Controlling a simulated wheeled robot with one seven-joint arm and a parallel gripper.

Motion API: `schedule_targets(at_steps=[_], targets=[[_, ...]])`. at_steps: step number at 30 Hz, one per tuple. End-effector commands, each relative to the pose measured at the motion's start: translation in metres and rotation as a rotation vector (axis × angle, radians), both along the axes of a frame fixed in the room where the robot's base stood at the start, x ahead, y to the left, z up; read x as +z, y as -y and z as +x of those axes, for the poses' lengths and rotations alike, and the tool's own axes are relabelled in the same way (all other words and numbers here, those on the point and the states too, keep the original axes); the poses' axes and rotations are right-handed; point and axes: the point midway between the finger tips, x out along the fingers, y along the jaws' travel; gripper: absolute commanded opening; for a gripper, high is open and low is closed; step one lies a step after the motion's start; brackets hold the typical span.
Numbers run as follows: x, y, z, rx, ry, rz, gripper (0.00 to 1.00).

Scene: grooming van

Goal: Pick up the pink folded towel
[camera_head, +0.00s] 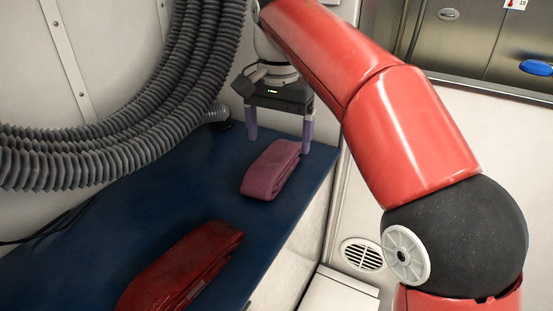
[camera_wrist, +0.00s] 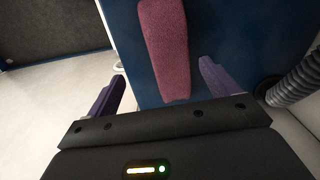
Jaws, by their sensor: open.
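The pink folded towel (camera_head: 271,169) lies on the blue table top (camera_head: 150,212), near its right edge. It also shows in the wrist view (camera_wrist: 165,48), long and narrow, running up from between the fingers. My gripper (camera_head: 279,137) is open and empty, with its purple fingers pointing down just behind the far end of the towel. In the wrist view the two fingers (camera_wrist: 163,92) stand wide apart, one on each side of the line of the towel. No contact with the towel is visible.
A dark red folded towel (camera_head: 182,268) lies nearer on the same table. Thick grey corrugated hoses (camera_head: 130,140) hang over the left and back of the table. A white wall with a round vent (camera_head: 362,255) is at the right. Bare blue surface lies between the towels.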

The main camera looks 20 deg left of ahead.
Motion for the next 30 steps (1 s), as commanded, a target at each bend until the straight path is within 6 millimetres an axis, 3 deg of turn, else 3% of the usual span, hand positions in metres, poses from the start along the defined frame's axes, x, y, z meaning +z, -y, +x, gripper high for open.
schedule_targets(at_steps=[1,5,21,30], targets=[[-0.001,-0.01,-0.002,0.001,-0.008,-0.005,0.87],[-0.008,-0.02,-0.005,-0.005,-0.018,-0.013,0.87],[-0.076,-0.014,-0.007,-0.006,-0.017,-0.012,0.87],[-0.08,-0.014,-0.006,-0.006,-0.016,-0.011,0.87]])
